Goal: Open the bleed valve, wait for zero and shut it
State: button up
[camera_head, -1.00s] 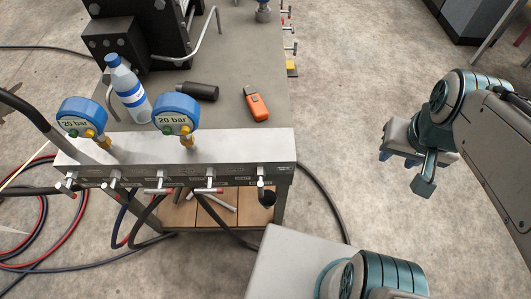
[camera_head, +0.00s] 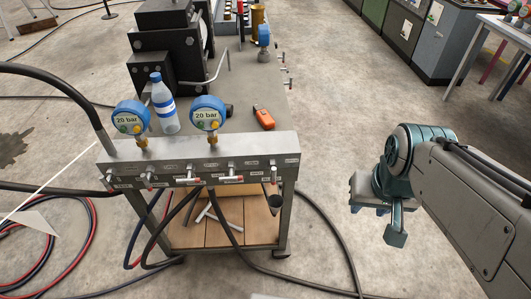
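A grey valve manifold (camera_head: 205,157) runs along the front edge of the bench, with several small T-handled valves on its front face. The rightmost valve (camera_head: 273,174) has a pale handle and sits above a dark cup (camera_head: 275,203). The labels are too small to read, so I cannot tell which is the bleed valve. Two blue gauges, left (camera_head: 129,116) and right (camera_head: 208,112), both show 20 bar. My gripper (camera_head: 369,210) hangs in the air right of the bench, apart from the valves; its finger opening is unclear.
A water bottle (camera_head: 163,105) and an orange device (camera_head: 264,117) are on the bench behind the manifold. Black hoses (camera_head: 335,235) loop over the floor at both sides. A wooden lower shelf (camera_head: 222,225) holds metal rods.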

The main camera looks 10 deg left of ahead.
aim_at(273, 169)
jog(key=u, duration=0.8)
jog(key=i, duration=1)
jog(key=k, duration=0.5)
jog(key=z, duration=1.5)
jog(key=k, duration=1.3)
jog(key=u, duration=1.55)
jog(key=i, duration=0.5)
